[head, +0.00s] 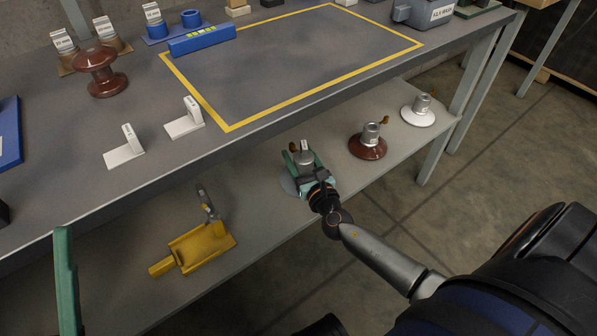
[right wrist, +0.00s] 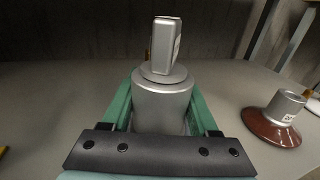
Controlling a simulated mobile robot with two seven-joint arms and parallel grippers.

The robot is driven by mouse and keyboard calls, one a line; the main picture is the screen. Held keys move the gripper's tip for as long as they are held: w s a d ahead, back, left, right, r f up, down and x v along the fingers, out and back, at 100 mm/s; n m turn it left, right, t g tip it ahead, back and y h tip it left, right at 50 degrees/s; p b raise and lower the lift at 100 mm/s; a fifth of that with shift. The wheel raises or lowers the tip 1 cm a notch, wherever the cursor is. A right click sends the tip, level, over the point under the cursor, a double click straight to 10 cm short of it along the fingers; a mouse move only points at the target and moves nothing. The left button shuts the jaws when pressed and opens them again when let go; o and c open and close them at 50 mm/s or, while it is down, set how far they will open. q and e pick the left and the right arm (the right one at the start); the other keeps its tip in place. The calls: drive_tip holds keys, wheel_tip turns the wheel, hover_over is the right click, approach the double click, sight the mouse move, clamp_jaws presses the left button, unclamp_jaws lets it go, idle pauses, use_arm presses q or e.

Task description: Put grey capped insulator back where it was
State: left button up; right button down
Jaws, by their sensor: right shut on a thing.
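The grey capped insulator (head: 305,157) is at the lower shelf, with its metal cap upright and a pale grey disc partly showing under my gripper. My right gripper (head: 306,165) is shut on its cap, with a green finger on each side. In the right wrist view the silver cap (right wrist: 162,105) fills the space between the fingers, and a tongue with a label stands on top. The disc is hidden in that view. Whether the disc touches the shelf I cannot tell for sure. A green piece at the lower left edge looks like part of my left gripper (head: 66,280).
On the lower shelf (head: 270,240), a brown insulator (head: 368,142) and a white insulator (head: 418,110) stand to the right. A yellow tool (head: 195,248) lies to the left. The upper table (head: 120,190) overhangs the shelf and carries a yellow-outlined area, white stands and another brown insulator (head: 100,72).

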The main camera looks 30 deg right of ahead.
drive_tip(key=shift+w+d+f+b, duration=0.3)
drive_tip(key=shift+w+f+b, duration=0.15)
drive_tip(key=shift+w+f, duration=0.15)
drive_tip(key=shift+w+d+f+b, duration=0.3)
drive_tip(key=shift+w+f+b, duration=0.15)
drive_tip(key=shift+f, duration=0.1)
drive_tip(key=f+b, duration=0.3)
drive_tip(key=shift+w+d+f, duration=0.1)
drive_tip(key=shift+w+f, duration=0.1)
drive_tip(key=shift+f, duration=0.05)
use_arm(q)
wheel_tip(320, 180, down, 6)
drive_tip(key=shift+w+d, duration=0.15)
drive_tip(key=shift+d, duration=0.3)
use_arm(e)
drive_tip(key=shift+r, duration=0.1)
drive_tip(key=c, duration=0.6)
unclamp_jaws()
drive_tip(key=shift+s+f, duration=0.1)
drive_tip(key=shift+f, duration=0.25)
use_arm(q)
drive_tip(key=shift+a+m, duration=0.1)
drive_tip(key=shift+m, duration=0.2)
use_arm(e)
drive_tip(key=o, duration=0.4)
drive_tip(key=shift+o, duration=0.2)
